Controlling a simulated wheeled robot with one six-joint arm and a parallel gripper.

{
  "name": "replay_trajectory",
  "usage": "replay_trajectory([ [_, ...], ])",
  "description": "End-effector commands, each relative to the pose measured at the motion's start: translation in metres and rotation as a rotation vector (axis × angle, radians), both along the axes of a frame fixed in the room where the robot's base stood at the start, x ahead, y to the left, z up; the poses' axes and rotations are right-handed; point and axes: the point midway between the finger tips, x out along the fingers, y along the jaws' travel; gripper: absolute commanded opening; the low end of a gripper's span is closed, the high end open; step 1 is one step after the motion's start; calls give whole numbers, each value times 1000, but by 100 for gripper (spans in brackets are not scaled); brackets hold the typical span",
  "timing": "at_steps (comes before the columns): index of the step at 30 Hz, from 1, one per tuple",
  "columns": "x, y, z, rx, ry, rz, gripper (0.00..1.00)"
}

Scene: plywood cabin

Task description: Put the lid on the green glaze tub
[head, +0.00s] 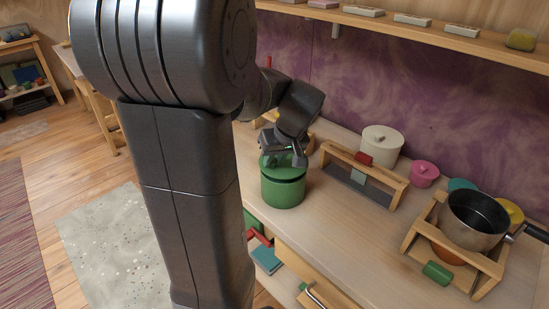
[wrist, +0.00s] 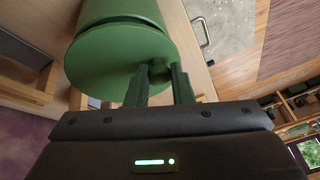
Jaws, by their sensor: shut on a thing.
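The green glaze tub (head: 283,194) stands upright near the front edge of the worktop. Its green lid (head: 270,163) is at the top of the tub, with a dark line between the two. In the wrist view the lid (wrist: 110,60) is a broad green disc in front of the tub (wrist: 120,8). My gripper (head: 285,158) is above the tub, its fingers pointing down. In the wrist view its two fingers (wrist: 160,82) are shut on the small knob of the lid. I cannot tell whether the lid rests fully on the rim.
A wooden rack (head: 365,178) stands just right of the tub. Behind it are a cream pot (head: 382,148) and a pink pot (head: 424,174). A dark saucepan (head: 474,218) sits in a wooden frame at the right. A shelf (head: 430,32) runs above. Bare worktop lies in front of the rack.

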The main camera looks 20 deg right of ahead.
Motion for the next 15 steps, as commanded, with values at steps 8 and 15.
replay_trajectory([
  [8, 0, 0, -5, 0, -1, 0, 0],
  [15, 0, 0, -5, 0, -1, 0, 0],
])
